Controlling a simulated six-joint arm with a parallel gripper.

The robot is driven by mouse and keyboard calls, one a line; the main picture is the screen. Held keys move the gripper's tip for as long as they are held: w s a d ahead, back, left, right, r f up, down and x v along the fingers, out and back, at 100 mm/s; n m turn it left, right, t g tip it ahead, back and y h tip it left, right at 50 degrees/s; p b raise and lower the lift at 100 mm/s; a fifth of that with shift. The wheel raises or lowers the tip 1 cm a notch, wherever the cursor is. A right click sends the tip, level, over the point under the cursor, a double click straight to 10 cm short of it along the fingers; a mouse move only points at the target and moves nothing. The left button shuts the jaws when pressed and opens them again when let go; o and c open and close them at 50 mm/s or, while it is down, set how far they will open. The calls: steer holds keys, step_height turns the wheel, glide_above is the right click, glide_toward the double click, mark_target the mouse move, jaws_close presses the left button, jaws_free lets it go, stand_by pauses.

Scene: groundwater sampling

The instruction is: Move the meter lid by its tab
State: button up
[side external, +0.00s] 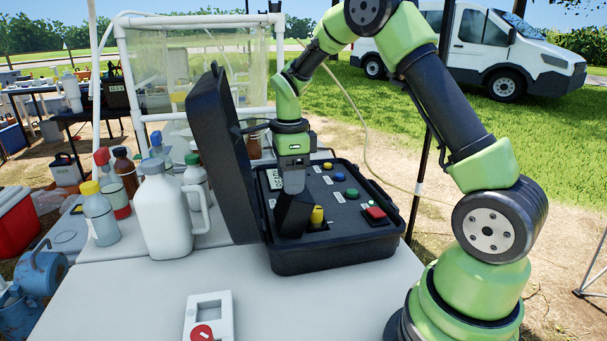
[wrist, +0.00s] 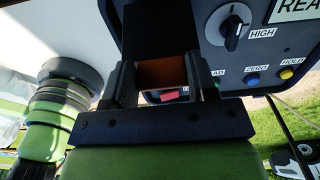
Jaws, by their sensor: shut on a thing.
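The dark meter lid (side external: 295,213) stands up at a tilt from the meter's panel in the side view, beside a yellow-topped piece (side external: 317,214) in a recess. My gripper (side external: 294,182) points down and is shut on the lid's upper end. In the wrist view the lid's dark face (wrist: 163,28) fills the space ahead of the fingers. My gripper (wrist: 162,76) has a brown-orange tab (wrist: 163,72) between its two fingers. The lid's hinge and the exact finger contact are hidden.
The black case's large cover (side external: 222,150) stands open left of my gripper. The panel holds coloured buttons, a red block (side external: 375,212) and a knob (wrist: 236,28). A white jug (side external: 168,215) and bottles stand left; the table's front is mostly clear around a white holder (side external: 208,315).

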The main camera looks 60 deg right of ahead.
steer(key=shift+w+a+f, duration=0.15)
steer(key=shift+w+a, duration=0.4)
steer(key=o, duration=1.3)
